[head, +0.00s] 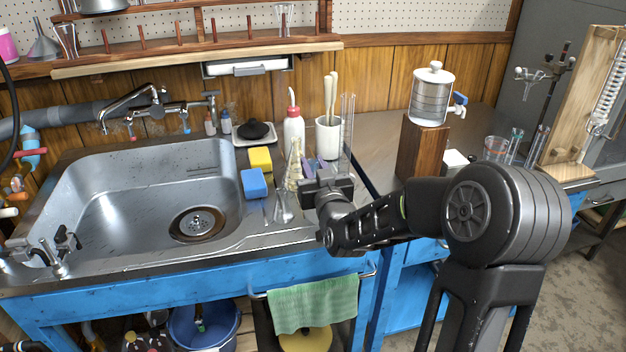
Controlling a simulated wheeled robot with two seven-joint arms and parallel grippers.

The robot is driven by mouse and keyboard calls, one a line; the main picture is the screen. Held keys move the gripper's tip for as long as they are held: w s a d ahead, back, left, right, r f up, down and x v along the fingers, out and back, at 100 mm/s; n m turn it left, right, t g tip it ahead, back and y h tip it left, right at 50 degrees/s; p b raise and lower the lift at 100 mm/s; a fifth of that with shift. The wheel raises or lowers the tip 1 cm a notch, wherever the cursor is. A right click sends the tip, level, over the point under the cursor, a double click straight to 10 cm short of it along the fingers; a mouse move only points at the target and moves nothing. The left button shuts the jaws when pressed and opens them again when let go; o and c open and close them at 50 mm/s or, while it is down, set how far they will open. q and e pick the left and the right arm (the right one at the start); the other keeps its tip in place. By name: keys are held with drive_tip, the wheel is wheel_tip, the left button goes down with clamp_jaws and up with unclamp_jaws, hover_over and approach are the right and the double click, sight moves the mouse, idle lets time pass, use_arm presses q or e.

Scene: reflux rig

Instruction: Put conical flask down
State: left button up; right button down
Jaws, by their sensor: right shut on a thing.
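My right gripper (303,186) reaches in from the right, low over the counter strip at the right edge of the sink. It is shut on a clear glass conical flask (293,172), whose narrow neck points up and whose body looks faintly yellowish. The flask looks upright. The gripper hides part of its side, and I cannot tell whether its base touches the counter. Another small clear glass piece (281,208) shows just in front of it, its outline hard to make out. My left gripper is not in view.
A blue sponge (254,183) and a yellow sponge (260,159) lie left of the flask. Behind stand a red-capped wash bottle (293,133), a white beaker (328,138) with tools, and tall glass tubes (347,125). The sink basin (120,205) is empty. A wooden block (421,150) bears a dispenser (432,95).

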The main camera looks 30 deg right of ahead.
drive_tip(key=shift+f+b, duration=0.4)
drive_tip(key=shift+f, duration=1.45)
drive_tip(key=shift+f, duration=0.15)
drive_tip(key=c, duration=1.2)
unclamp_jaws()
